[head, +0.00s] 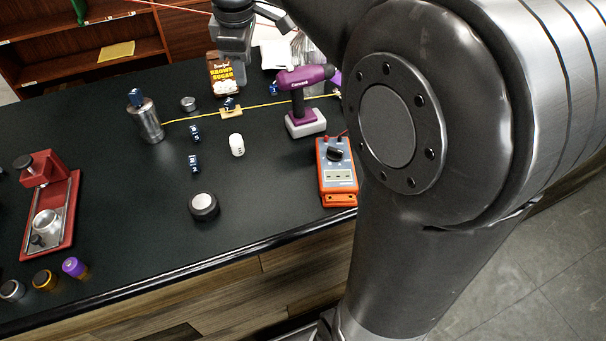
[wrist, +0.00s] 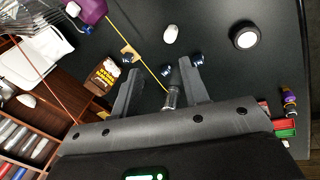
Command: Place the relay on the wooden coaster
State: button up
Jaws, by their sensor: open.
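Several small dark-blue blocks with white markings stand on the black counter, and I cannot tell which is the relay. In the head view, one block (head: 195,134) and another block (head: 194,163) stand left of centre. A third block (head: 136,97) is on a metal cylinder (head: 149,122). A fourth (head: 229,103) is at a small tan square, possibly the wooden coaster (head: 228,112); the coaster also shows in the wrist view (wrist: 130,50). My gripper (head: 235,65) hangs over the far side of the counter by the brown sugar box. In the wrist view its fingers (wrist: 159,68) are apart and empty.
A purple drill (head: 304,100) and an orange meter (head: 337,170) stand on the right. A yellow cord crosses the counter. A red tray (head: 62,228) is on the left.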

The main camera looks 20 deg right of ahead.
jog(key=s+d+f+m+t, duration=0.1)
jog(key=s+f+m, duration=0.2)
jog(key=s, duration=0.5)
jog(key=s+d+f+m, duration=0.1)
jog(key=s+f+m, duration=0.2)
jog(key=s+m, duration=0.2)
jog(key=s+d+f+m+t, duration=0.1)
jog(key=s+f+m, duration=0.2)
jog(key=s, duration=0.7)
jog(key=shift+s+f+m+t+y, duration=0.25)
jog(key=shift+s+m+t+y, duration=0.1)
jog(key=shift+m, duration=0.65)
